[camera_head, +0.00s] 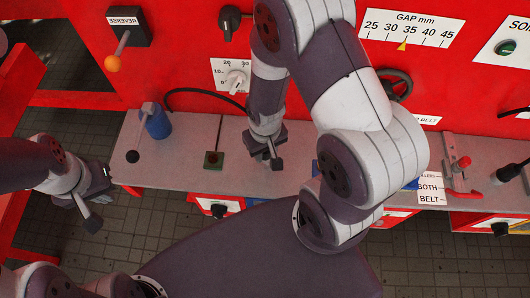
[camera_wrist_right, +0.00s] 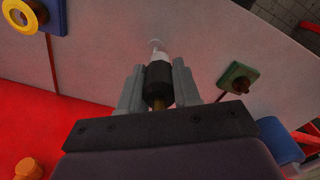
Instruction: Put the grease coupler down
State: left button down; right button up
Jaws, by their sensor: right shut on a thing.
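The grease coupler (camera_wrist_right: 157,82), a black sleeve with a pale tip and a brass-coloured lower end, sits between the two grey fingers of my right gripper (camera_wrist_right: 158,88) in the right wrist view. The fingers are shut on it. Its tip points toward the grey shelf (camera_wrist_right: 110,45); I cannot tell whether it touches. In the head view my right gripper (camera_head: 268,152) is over the shelf (camera_head: 183,163), and the coupler cannot be made out there. My left gripper (camera_head: 98,200) is beyond the shelf's left end, and its finger opening is unclear.
A green block with a thin rod (camera_head: 213,159) stands left of my right gripper. A blue can (camera_head: 158,124) with a lever is further left. A black hose (camera_head: 205,92) arcs along the red panel. A red clamp (camera_head: 462,165) is at the right. Bare shelf lies around the green block.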

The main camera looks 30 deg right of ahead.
jog(key=shift+s+d+f, duration=0.2)
jog(key=shift+f, duration=0.45)
jog(key=shift+s+d+f, duration=0.15)
jog(key=shift+s+f, duration=0.05)
jog(key=shift+f, duration=0.4)
jog(key=shift+w+f, duration=0.1)
jog(key=shift+w+a, duration=0.15)
jog(key=o, duration=1)
pick_arm(q)
jog(key=shift+s+d+r, duration=0.25)
jog(key=shift+d+r, duration=0.05)
pick_arm(e)
jog(key=shift+o, duration=0.2)
jog(key=shift+t, duration=0.3)
jog(key=r, duration=1.4)
jog(key=shift+d+r+b, duration=0.2)
jog(key=shift+r+b, duration=0.05)
jog(key=shift+b, duration=0.15)
pick_arm(q)
jog(key=shift+f, duration=0.45)
pick_arm(e)
jog(key=shift+d+r+t, duration=0.1)
jog(key=shift+r+t, duration=0.2)
jog(key=shift+r, duration=0.15)
